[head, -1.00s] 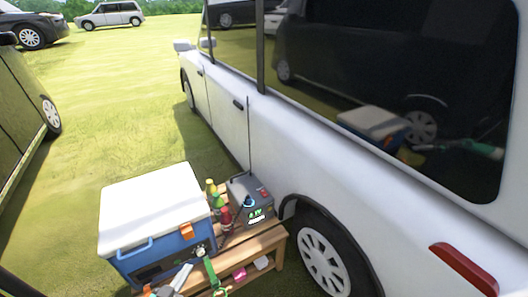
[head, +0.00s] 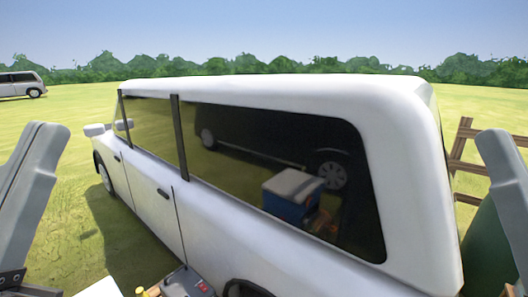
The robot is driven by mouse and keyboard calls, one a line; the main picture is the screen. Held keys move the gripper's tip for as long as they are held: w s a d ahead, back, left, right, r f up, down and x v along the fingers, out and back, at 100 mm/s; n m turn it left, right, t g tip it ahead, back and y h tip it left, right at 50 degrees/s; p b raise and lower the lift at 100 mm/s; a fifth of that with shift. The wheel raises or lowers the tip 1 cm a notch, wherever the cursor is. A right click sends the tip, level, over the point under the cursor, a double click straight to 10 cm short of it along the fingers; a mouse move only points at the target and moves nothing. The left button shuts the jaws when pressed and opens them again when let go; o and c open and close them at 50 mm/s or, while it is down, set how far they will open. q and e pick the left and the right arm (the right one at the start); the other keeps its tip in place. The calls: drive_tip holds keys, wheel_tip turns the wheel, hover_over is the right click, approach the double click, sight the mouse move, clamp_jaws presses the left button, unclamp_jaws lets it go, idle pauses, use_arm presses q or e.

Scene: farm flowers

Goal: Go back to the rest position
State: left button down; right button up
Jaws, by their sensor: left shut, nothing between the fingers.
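My left gripper (head: 32,180) shows as a grey, raised shape at the left edge. It is shut and empty, apart from everything else. A similar grey shape of my right arm (head: 507,180) stands upright at the right edge, cut off by the frame; its jaws cannot be made out. Both are up in front of the white vehicle.
A white vehicle (head: 250,228) fills the middle, its dark window reflecting a cooler. At the bottom edge, part of a grey box (head: 182,284) and a white lid (head: 100,288) show. A wooden fence (head: 458,165) stands at right. Another vehicle (head: 20,84) is far left.

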use_arm(q)
wheel_tip(320, 180, up, 38)
drive_tip(key=s+a+n+y+p, duration=0.1)
drive_tip(key=n+y+p, duration=0.1)
drive_tip(key=p, duration=3.6)
drive_tip(key=shift+s+a+f+n, duration=0.15)
drive_tip(key=shift+s+a+n, duration=0.1)
drive_tip(key=shift+n, duration=0.45)
wheel_tip(320, 180, down, 61)
drive_tip(key=b, duration=6)
drive_tip(key=shift+r+b, duration=0.2)
drive_tip(key=shift+b, duration=0.2)
